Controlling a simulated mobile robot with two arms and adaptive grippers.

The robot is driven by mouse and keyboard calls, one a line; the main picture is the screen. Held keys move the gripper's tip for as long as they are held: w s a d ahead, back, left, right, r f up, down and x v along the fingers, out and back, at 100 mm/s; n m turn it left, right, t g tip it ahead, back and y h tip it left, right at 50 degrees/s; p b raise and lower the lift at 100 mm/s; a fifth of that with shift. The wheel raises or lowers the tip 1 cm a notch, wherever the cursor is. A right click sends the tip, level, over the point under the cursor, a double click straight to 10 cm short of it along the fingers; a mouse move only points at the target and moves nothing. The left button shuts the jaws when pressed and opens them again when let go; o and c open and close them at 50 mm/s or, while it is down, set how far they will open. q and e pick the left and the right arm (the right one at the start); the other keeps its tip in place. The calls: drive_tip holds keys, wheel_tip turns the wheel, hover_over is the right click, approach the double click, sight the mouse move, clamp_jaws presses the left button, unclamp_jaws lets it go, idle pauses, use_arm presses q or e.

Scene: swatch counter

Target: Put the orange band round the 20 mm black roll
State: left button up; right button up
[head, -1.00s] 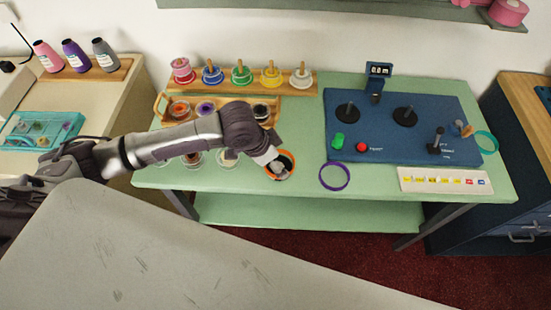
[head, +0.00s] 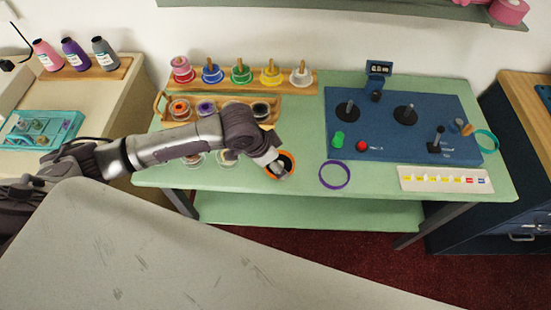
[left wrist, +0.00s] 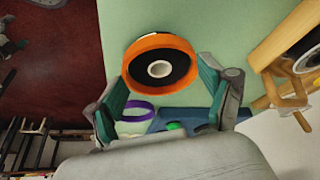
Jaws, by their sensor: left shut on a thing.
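The orange band (head: 291,156) is at the front of the green counter, in front of the wooden tray. In the left wrist view the orange band (left wrist: 147,44) encircles a black roll (left wrist: 178,73) with a pale core. I cannot tell how far down the band sits on the roll. My left gripper (head: 281,169) reaches down over it from the left. In the left wrist view my left gripper (left wrist: 165,78) has one finger on each side of the band and is shut on it. The roll's size cannot be read. My right gripper is not in view.
A wooden tray (head: 162,105) of rolls stands behind my arm, with more rolls partly hidden by it. A purple ring (head: 334,186) lies right of the band, before a blue board (head: 385,130) with upright posts. A label strip (head: 445,190) and a teal ring (head: 487,140) are farther right.

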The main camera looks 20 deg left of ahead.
use_arm(q)
drive_tip(key=shift+f, duration=0.35)
idle(0.4)
drive_tip(key=o, duration=0.6)
drive_tip(key=shift+r, duration=0.1)
wheel_tip(320, 180, up, 7)
drive_tip(key=p, duration=0.8)
drive_tip(key=shift+p, duration=0.35)
